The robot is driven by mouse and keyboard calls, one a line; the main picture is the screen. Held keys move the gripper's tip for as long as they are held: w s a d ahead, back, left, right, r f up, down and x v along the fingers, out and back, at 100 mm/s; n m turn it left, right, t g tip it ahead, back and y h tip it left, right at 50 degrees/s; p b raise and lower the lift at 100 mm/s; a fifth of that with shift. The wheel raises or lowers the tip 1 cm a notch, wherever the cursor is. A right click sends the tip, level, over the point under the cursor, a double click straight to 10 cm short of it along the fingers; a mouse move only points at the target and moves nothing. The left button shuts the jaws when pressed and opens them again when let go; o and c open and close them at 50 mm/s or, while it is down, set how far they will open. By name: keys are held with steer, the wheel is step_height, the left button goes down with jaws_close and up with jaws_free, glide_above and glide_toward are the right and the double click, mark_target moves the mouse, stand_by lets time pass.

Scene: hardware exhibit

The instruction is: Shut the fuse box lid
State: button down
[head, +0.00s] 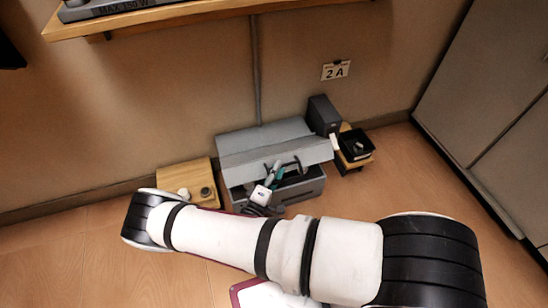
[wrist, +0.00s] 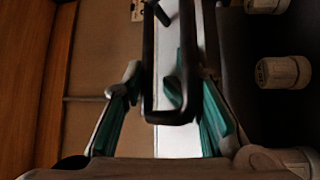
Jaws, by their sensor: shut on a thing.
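The grey fuse box (head: 308,187) sits low against the wall, and its dark inside shows below the lid. The grey lid (head: 262,147) stands open, tilted up over the box. My gripper (head: 274,173) is at the lid's front edge, with my arm reaching across in front of the box. In the wrist view, its green-padded fingers (wrist: 166,105) are on either side of the lid's black handle (wrist: 170,118) and closed on it. White round fuses (wrist: 283,72) show in the dark interior at the right. My arm hides part of the box front.
A wooden block with knobs (head: 188,180) stands left of the box. A dark grey case (head: 323,115) and a black tray (head: 355,145) on a wooden stand are close on the right. A wooden shelf (head: 190,12) is above. Grey cabinets (head: 490,90) line the right side.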

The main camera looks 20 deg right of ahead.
steer(key=s+f+m+h+b, duration=0.2)
steer(key=s+f+b, duration=0.1)
steer(key=f, duration=0.9)
steer(key=shift+s+f+m+b, duration=0.2)
steer(key=shift+s+m+b, duration=0.1)
steer(key=shift+b, duration=0.4)
steer(key=shift+d, duration=0.1)
steer(key=c, duration=1.7)
jaws_free()
steer(key=shift+t+h, duration=0.3)
steer(key=shift+t, duration=0.2)
steer(key=r, duration=0.4)
steer(key=w+r, duration=0.1)
steer(key=r, duration=0.6)
steer(key=shift+w+r, duration=0.3)
steer(key=shift+r, duration=0.1)
